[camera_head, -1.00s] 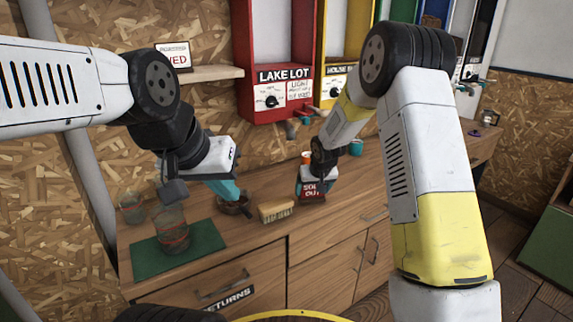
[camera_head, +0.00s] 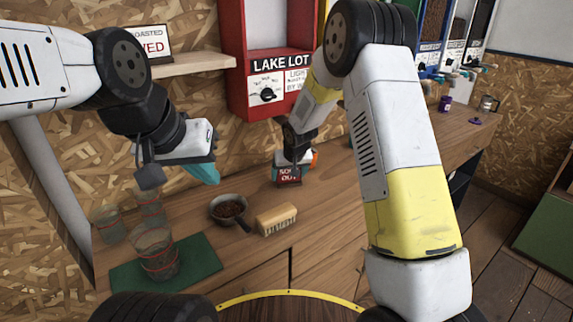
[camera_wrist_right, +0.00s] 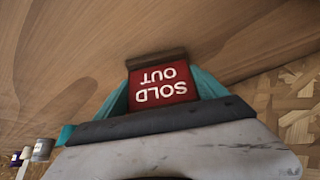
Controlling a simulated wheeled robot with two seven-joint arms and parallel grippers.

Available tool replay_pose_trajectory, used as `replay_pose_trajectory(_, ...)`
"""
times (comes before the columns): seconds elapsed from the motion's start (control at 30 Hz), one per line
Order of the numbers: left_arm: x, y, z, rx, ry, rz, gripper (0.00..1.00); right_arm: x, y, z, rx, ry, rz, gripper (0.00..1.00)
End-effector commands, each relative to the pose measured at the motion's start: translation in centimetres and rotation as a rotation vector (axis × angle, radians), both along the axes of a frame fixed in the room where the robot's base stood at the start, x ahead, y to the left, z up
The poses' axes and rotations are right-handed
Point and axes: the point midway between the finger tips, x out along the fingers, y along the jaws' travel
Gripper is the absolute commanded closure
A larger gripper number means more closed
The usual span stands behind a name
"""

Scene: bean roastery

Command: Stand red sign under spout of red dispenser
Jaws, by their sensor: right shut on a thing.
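The red sign (camera_head: 288,177) reads SOLD OUT and has a brown base strip (camera_wrist_right: 155,60). My right gripper (camera_wrist_right: 162,90) is shut on the sign, with teal fingers on both sides of it. The sign is over the counter, below the red dispenser (camera_head: 236,85) labelled LAKE LOT and slightly right of its dial. Whether its base touches the counter I cannot tell. The dispenser's spout is hidden behind my right arm. My left gripper (camera_head: 203,173) hangs above the counter at left, away from the sign; its finger gap is not clear.
Glass cups stand at left, one cup (camera_head: 157,252) on a green mat (camera_head: 202,258). Bare counter lies in front of the sign.

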Motion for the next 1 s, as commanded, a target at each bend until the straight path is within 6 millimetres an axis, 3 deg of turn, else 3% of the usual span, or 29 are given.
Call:
replay_pose_trajectory(0.33,0.0,0.0,0.0,0.0,-0.001,0.0,1.0,0.0,-0.1,-0.4,-0.001,0.001,-0.001,0.6)
replay_pose_trajectory(0.37,0.0,0.0,0.0,0.0,0.0,0.0,1.0,0.0,-0.1,-0.4,-0.001,0.001,-0.001,0.17)
replay_pose_trajectory(0.47,0.0,0.0,0.0,0.0,0.0,0.0,1.0,0.0,-0.1,-0.4,0.0,0.0,-0.001,0.0)
replay_pose_trajectory(0.77,0.0,0.0,0.0,0.0,0.0,0.0,1.0,0.0,-0.1,0.1,0.001,-0.002,-0.001,0.0)
replay_pose_trajectory(1.0,0.0,0.0,0.0,0.001,0.0,-0.001,1.0,-2.0,-0.5,3.7,0.002,-0.005,-0.001,0.0)
